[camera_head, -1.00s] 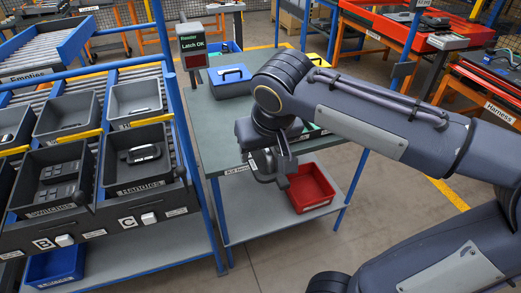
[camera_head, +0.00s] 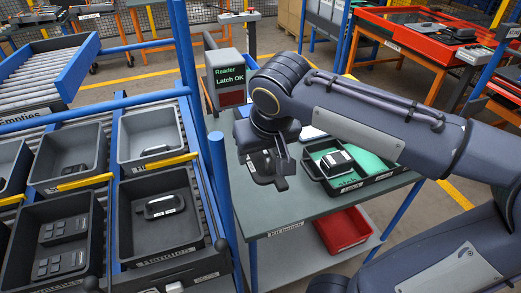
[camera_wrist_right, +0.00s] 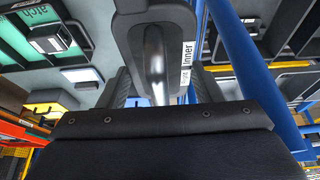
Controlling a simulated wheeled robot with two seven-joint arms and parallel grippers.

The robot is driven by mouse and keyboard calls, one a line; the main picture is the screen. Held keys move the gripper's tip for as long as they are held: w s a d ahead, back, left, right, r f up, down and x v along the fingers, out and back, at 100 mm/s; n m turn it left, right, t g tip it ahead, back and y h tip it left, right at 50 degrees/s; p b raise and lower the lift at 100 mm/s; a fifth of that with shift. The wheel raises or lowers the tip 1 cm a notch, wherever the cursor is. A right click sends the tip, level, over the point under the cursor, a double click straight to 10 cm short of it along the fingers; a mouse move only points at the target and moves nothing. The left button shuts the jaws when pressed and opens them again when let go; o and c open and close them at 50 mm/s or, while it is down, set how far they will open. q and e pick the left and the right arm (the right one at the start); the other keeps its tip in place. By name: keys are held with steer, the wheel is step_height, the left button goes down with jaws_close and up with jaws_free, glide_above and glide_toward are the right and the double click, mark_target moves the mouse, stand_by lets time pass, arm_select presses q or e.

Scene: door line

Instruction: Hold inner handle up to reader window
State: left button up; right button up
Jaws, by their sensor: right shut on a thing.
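The inner handle (camera_wrist_right: 152,62) is a dark plate with a silver grip bar and a white label reading "Inner". My right gripper (camera_wrist_right: 160,95) is shut on it in the right wrist view. In the head view my right gripper (camera_head: 268,178) hangs above the near left part of the grey-green bench, and the handle is hard to make out there. The reader (camera_head: 224,68) stands beyond it, to the left; its screen shows "Reader Latch OK" in green. A dark red window (camera_head: 231,98) sits below the screen. The gripper is apart from the window. My left gripper is out of view.
A black tray (camera_head: 318,175) with green inserts and a small boxed part lies on the bench right of the gripper. A blue post (camera_head: 221,190) stands close on the left, beside rack bins and another handle (camera_head: 160,206). A red bin (camera_head: 342,230) is below the bench.

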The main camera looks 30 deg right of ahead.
steer(key=w+d+p, duration=0.1)
steer(key=w+d, duration=0.1)
steer(key=w, duration=0.9)
steer(key=shift+w+d+p, duration=0.2)
steer(key=shift+d+p, duration=0.2)
steer(key=s+a, duration=0.1)
steer(key=s, duration=0.3)
steer(key=s+a+b, duration=0.1)
steer(key=s, duration=0.3)
steer(key=s+a+b, duration=0.1)
steer(key=s, duration=0.2)
steer(key=shift+s, duration=0.4)
